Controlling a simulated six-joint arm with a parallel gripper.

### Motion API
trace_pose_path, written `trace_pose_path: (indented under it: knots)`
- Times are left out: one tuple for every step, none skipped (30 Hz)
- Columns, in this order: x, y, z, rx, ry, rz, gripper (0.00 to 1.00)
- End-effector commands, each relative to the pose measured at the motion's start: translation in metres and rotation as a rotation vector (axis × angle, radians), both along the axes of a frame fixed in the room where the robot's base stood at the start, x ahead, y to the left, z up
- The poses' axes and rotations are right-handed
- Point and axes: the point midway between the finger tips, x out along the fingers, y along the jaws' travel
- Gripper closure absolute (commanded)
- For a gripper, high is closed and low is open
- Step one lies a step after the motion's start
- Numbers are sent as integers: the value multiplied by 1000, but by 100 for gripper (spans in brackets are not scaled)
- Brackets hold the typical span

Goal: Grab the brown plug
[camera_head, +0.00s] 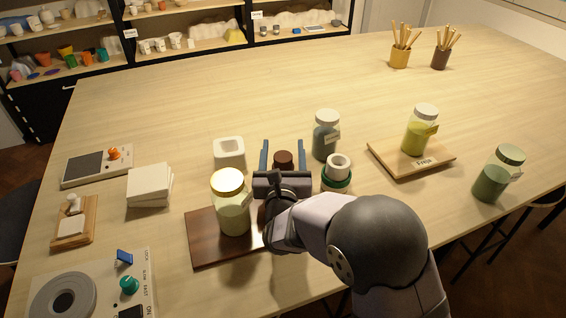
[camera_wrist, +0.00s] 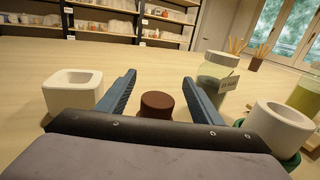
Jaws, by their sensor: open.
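The brown plug (camera_head: 283,158) stands on the table just beyond my gripper's body in the head view. In the wrist view the brown plug (camera_wrist: 157,105) is a short dark brown round piece with a flat top, its lower part hidden by my gripper's body. My gripper (camera_head: 282,147) is open, its two blue fingers reaching forward to either side of the plug. In the wrist view the fingers of my gripper (camera_wrist: 158,88) are wide apart, with the plug between them and clear space on both sides. Nothing is held.
A white square cup (camera_head: 230,153) stands left of the fingers. A white ring in a green base (camera_head: 337,174) and a dark-filled jar (camera_head: 326,138) stand close on the right. A gold-lidded jar (camera_head: 231,206) sits on a dark board (camera_head: 205,251) at front left.

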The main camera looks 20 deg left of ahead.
Motion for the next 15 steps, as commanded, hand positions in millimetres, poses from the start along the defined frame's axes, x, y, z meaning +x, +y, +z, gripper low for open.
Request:
trace_pose_path:
  knots:
    - [0, 0, -9, -5, 3, 0, 40]
    - [0, 0, -13, -4, 2, 0, 40]
    - [0, 0, -19, -3, 3, 0, 40]
    - [4, 1, -17, 1, 0, -1, 40]
    - [8, 3, -16, 3, -1, -2, 40]
    - [13, 5, -15, 3, -1, -2, 40]
    - [16, 7, -15, 3, -1, -1, 40]
    - [18, 8, -16, 2, 0, -1, 40]
    - [21, 9, -16, 1, 0, -1, 40]
    - [23, 10, -16, 1, -1, -1, 40]
    - [25, 10, -16, 1, -1, -1, 40]
    - [26, 11, -16, 1, -1, -1, 40]
    - [27, 11, -16, 1, -1, -1, 40]
    - [27, 12, -17, 0, -1, -1, 40]
    - [28, 12, -17, 0, -1, 0, 40]
